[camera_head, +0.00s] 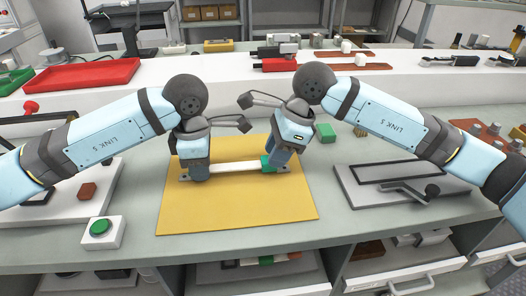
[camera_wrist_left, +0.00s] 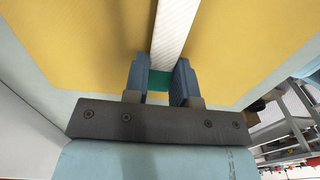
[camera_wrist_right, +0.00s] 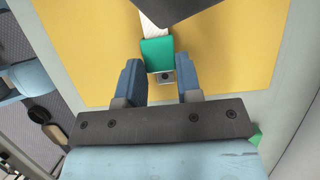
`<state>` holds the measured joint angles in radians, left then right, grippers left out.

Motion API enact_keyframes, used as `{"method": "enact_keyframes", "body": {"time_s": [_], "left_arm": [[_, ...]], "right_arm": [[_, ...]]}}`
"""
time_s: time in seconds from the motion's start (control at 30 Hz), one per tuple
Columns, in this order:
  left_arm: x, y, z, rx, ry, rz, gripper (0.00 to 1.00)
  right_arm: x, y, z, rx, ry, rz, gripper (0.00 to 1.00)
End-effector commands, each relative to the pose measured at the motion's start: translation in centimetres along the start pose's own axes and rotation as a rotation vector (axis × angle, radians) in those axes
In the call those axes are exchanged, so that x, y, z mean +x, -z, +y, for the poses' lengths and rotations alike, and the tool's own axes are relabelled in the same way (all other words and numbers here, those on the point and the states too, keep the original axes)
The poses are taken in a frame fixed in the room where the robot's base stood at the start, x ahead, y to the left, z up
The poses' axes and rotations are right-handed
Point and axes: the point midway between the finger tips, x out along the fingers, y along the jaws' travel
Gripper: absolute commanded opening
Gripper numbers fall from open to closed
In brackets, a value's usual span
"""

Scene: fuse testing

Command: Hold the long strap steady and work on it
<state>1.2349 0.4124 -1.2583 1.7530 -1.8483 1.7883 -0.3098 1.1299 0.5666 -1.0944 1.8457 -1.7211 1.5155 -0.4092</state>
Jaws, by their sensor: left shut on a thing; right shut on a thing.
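The long strap (camera_head: 238,166) is a white bar with green end sleeves and small metal tabs. It lies across the yellow mat (camera_head: 240,205). My left gripper (camera_head: 198,173) is shut on the strap's left end. In the left wrist view the white bar (camera_wrist_left: 169,28) runs away from the fingers, with a green sleeve (camera_wrist_left: 158,98) between them. My right gripper (camera_head: 278,161) is shut at the strap's right end. In the right wrist view a green sleeve (camera_wrist_right: 157,52) and a holed metal tab (camera_wrist_right: 164,77) show by its fingers. A dark shape hides part of the white bar there.
A green block (camera_head: 325,132) lies just right of the mat's back edge. A green button box (camera_head: 101,230) is at the front left, and a grey tray with a black handle (camera_head: 432,192) at the right. A red tray (camera_head: 82,75) stands behind. The mat's front is clear.

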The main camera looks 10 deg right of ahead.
Motion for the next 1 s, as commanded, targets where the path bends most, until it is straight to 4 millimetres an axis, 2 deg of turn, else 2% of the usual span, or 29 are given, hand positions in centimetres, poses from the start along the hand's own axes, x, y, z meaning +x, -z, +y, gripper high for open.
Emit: {"method": "enact_keyframes", "body": {"time_s": [0.03, 0.27, 0.3, 0.4, 0.43, 0.77, 0.87, 1.0], "left_arm": [[0.3, 0.1, 0.0, -0.003, 0.003, 0.005, 0.0], [0.3, 0.2, 0.0, -0.004, 0.003, 0.006, 0.0], [0.3, 0.2, 0.0, -0.004, 0.003, 0.007, 0.0], [0.3, 0.2, 0.0, -0.004, 0.004, 0.007, 0.0], [0.3, 0.2, 0.0, -0.004, 0.004, 0.007, 0.0], [0.3, 0.1, 0.0, -0.003, 0.004, 0.006, 0.0], [0.3, 0.1, 0.0, -0.002, 0.004, 0.005, 0.0], [0.3, 0.1, 0.0, -0.002, 0.004, 0.005, 0.0]], "right_arm": [[-0.1, 0.6, 0.0, 0.002, 0.0, 0.002, 0.0], [-0.2, 0.7, 0.0, 0.001, -0.001, 0.003, 0.0], [-0.2, 0.7, 0.0, 0.001, -0.001, 0.003, 0.34], [-0.2, 0.7, 0.0, 0.001, 0.0, 0.003, 0.57], [-0.2, 0.7, 0.0, 0.001, 0.0, 0.003, 0.6], [-0.7, 0.6, 0.0, 0.001, 0.001, 0.001, 0.6], [-1.9, 0.6, -0.1, 0.001, 0.004, 0.0, 0.6], [-4.7, 0.6, 0.0, 0.001, 0.005, 0.0, 0.6]]}}
